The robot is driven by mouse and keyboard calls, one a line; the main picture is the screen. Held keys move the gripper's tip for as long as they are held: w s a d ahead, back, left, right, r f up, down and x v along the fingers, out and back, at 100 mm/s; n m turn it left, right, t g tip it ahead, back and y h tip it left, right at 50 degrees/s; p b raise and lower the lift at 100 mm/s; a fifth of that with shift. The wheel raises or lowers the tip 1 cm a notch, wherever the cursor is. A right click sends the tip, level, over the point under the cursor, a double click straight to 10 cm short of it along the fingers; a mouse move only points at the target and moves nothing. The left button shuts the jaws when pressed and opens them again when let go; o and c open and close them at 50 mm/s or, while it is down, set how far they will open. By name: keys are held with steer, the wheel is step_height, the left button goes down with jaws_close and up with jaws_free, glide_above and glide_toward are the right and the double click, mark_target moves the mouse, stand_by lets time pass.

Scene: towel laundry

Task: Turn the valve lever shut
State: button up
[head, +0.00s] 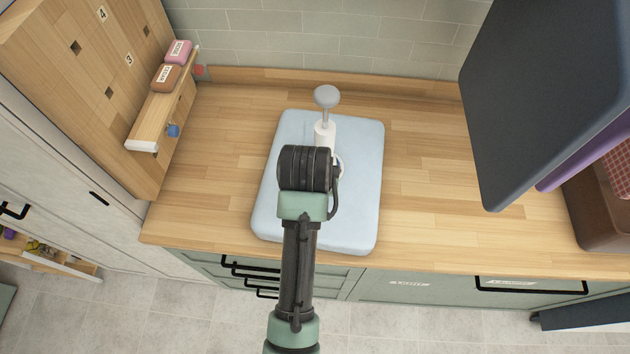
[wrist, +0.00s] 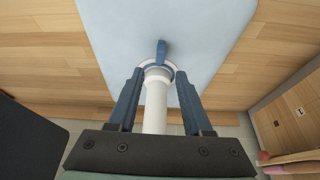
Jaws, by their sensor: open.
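The valve's blue lever (wrist: 161,52) shows in the wrist view, standing out from a white ring at the end of a white pipe (wrist: 156,105). In the head view the white pipe (head: 325,134) and a grey rounded knob (head: 326,97) show beyond my arm; the lever is hidden there. My gripper (wrist: 160,73) is open. Its two blue fingers lie either side of the white pipe, with the tips near the ring and the lever just past them. I cannot tell whether the fingers touch anything. In the head view my wrist covers the gripper.
A pale blue slab (head: 275,205) lies under the valve on the wooden worktop (head: 215,170). A wooden cabinet with a shelf (head: 150,125) of soap bars stands left. A large dark panel (head: 530,90) overhangs at the right. Worktop is bare on both sides of the slab.

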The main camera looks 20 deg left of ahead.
steer(key=v, duration=0.5)
steer(key=shift+r+b, duration=0.3)
steer(key=shift+b, duration=0.05)
